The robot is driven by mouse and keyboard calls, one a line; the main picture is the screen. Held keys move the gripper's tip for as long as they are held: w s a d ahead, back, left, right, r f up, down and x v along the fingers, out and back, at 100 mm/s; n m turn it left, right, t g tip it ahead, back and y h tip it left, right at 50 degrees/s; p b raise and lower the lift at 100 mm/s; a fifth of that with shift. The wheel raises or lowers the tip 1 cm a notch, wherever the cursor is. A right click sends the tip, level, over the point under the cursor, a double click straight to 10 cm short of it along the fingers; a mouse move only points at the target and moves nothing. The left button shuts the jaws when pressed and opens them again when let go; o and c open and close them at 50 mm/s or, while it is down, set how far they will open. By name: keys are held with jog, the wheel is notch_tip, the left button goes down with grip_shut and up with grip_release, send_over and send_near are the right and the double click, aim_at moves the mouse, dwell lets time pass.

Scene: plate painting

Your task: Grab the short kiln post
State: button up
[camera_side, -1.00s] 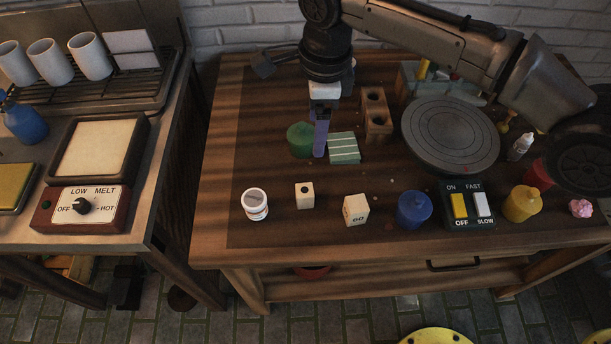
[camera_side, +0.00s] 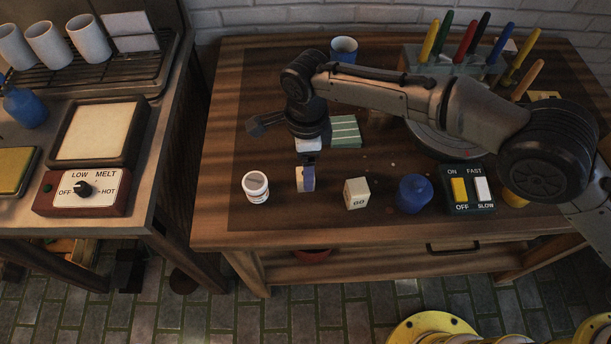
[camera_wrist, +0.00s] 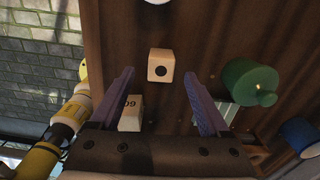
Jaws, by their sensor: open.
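Two small cream blocks stand near the front of the wooden table. The smaller one, likely the short kiln post (camera_side: 299,181), is partly hidden by a purple finger in the side view. In the wrist view the short kiln post (camera_wrist: 161,65) shows a dark round hole and lies between and just beyond the fingertips. The other block, marked 60 (camera_side: 356,194), stands to its right; in the wrist view this marked block (camera_wrist: 130,114) is beside the left finger. My gripper (camera_side: 307,178) is open and empty, pointing down at the small post. Its purple fingers (camera_wrist: 159,76) straddle that side.
A white jar (camera_side: 256,188) stands close left of the post. A blue jar (camera_side: 414,193) and a switch box (camera_side: 468,196) are to the right. A pale green striped block (camera_side: 346,131) lies behind. A green jar (camera_wrist: 250,84) shows right of the fingers in the wrist view.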

notch_tip(320, 180, down, 4)
jog(key=shift+f, duration=0.1)
grip_shut()
dwell(0.5)
